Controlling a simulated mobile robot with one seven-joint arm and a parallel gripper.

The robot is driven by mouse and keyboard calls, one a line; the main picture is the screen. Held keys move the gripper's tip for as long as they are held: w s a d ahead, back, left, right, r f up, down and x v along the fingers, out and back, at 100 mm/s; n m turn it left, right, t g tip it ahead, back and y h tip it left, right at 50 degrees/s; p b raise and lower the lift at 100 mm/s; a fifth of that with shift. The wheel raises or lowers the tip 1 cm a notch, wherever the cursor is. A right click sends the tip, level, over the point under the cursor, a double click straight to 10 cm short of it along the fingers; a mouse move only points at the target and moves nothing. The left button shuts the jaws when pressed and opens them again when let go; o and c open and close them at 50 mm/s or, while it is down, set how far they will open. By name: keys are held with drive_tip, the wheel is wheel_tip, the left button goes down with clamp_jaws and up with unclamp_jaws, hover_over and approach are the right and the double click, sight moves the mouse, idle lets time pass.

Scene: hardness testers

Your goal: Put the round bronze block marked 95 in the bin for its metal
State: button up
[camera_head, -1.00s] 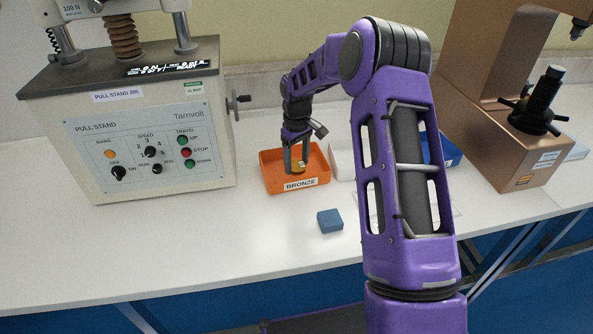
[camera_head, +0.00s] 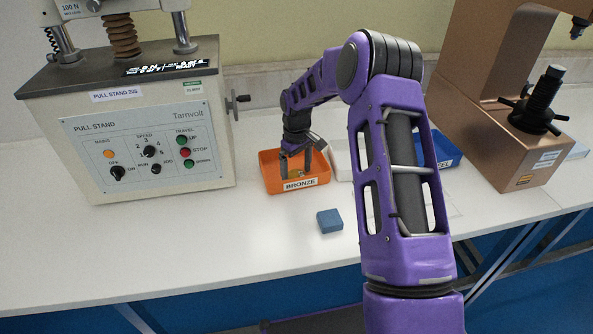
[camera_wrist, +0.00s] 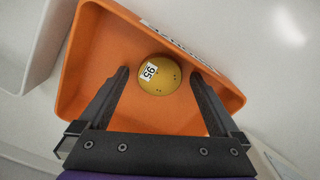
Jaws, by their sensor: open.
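The round bronze block (camera_wrist: 162,82) shows in the wrist view as a yellow-gold disc with a white label reading 95. It lies on the floor of the orange bin (camera_wrist: 90,60), whose front label reads BRONZE in the head view (camera_head: 268,183). My gripper (camera_wrist: 160,82) is open, its two dark fingers on either side of the block with gaps showing. In the head view my gripper (camera_head: 296,168) reaches down into the orange bin, and the block is hardly visible there.
A white bin (camera_head: 341,160) stands right of the orange one, with a blue bin (camera_head: 446,150) beyond, partly behind my arm. A blue block (camera_head: 329,221) lies in front on the white bench. The pull stand (camera_head: 150,150) is left, a copper-coloured tester (camera_head: 500,150) right.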

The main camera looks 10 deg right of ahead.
sight(296, 175)
wheel_tip(296, 175, up, 12)
drive_tip(key=p, duration=0.1)
idle(0.5)
drive_tip(key=shift+r, duration=0.1)
